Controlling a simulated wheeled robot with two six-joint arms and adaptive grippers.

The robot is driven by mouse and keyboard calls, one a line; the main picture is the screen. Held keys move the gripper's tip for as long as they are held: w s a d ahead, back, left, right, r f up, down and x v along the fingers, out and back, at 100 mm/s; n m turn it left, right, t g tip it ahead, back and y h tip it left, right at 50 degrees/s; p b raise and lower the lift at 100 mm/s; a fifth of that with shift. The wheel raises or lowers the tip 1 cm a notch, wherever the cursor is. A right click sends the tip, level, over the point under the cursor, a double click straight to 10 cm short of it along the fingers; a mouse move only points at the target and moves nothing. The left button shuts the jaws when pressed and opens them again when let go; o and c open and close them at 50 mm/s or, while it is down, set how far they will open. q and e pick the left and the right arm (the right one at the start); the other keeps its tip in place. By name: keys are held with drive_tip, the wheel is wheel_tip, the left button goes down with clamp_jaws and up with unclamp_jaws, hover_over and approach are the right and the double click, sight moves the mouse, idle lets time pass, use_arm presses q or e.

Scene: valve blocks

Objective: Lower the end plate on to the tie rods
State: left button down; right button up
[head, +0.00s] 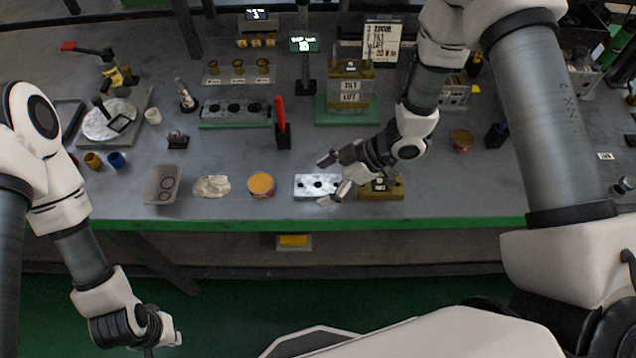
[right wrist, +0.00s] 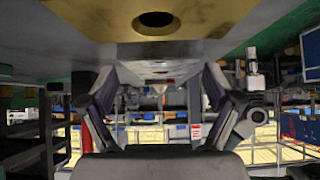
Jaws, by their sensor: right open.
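A silver block-like plate with dark holes (head: 303,187) lies flat near the table's front edge; I take it for the end plate. My right gripper (head: 332,176) is open, its fingers apart over the plate's right part; contact cannot be told. In the right wrist view the fingers (right wrist: 160,92) stand apart with nothing clearly between them. A brass block with a hole (head: 394,189) sits just right of the plate, under my right wrist; it also fills the top of the right wrist view (right wrist: 195,22).
A green-based stand marked TILT and LIFT (head: 347,118) stands behind the plate. A red-handled tool in a dark holder (head: 283,140) stands to its left. An orange-topped tin (head: 261,185), a pale lump (head: 212,187) and a clear tray (head: 152,192) line the front left.

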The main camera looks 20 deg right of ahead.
drive_tip(key=shift+w+a+f, duration=0.15)
drive_tip(key=shift+a+f, duration=0.15)
drive_tip(key=shift+r, duration=0.1)
drive_tip(key=c, duration=1.5)
drive_tip(key=shift+r, duration=0.1)
